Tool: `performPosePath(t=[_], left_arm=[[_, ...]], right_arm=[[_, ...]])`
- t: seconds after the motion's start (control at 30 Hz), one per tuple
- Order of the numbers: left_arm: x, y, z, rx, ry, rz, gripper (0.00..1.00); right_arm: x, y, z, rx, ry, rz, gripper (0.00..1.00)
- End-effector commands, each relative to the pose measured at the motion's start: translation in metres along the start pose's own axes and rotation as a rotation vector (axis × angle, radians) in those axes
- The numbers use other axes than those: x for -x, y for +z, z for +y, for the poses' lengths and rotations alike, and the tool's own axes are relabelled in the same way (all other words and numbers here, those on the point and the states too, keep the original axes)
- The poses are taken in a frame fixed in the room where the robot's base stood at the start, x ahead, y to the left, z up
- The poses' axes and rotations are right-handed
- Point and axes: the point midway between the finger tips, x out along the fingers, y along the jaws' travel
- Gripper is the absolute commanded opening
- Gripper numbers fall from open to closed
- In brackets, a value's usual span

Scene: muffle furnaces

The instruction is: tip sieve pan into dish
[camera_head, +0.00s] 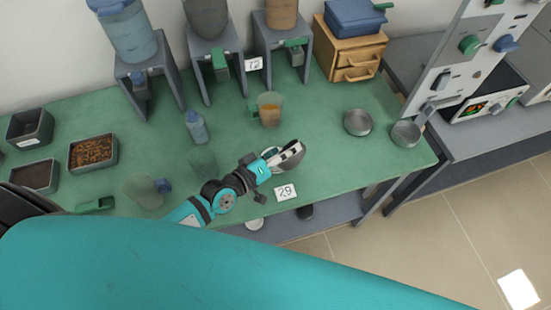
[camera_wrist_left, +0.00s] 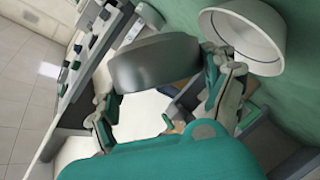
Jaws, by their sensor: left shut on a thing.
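My left gripper (camera_head: 290,153) reaches over the front part of the green table. In the left wrist view its fingers (camera_wrist_left: 163,95) are closed on a dark grey round pan (camera_wrist_left: 155,62), one finger on each side. The pan shows mainly its side wall; its contents are hidden. A white round dish (camera_wrist_left: 250,38) lies just beyond the finger at the right of that view. In the head view the dish is partly covered by the gripper. My right gripper is not in view.
Two grey metal pans, one on the table (camera_head: 358,122) and one near its right corner (camera_head: 405,134), stand right of my gripper. Behind it is a beaker with orange contents (camera_head: 270,110). A bottle (camera_head: 196,127) and trays (camera_head: 93,152) are left. A card marked 29 (camera_head: 286,192) lies in front.

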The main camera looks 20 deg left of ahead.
Motion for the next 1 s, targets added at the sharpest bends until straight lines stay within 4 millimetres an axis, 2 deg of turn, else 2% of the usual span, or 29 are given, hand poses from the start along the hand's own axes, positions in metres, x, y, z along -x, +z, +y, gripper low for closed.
performPosePath(t=[0.6,1.0], left_arm=[[0.001,-0.002,-0.005,0.114,0.049,0.000,0.26],[0.001,-0.003,-0.004,0.130,0.055,0.001,0.26]], right_arm=[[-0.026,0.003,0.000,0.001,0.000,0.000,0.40],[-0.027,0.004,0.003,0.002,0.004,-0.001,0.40]])
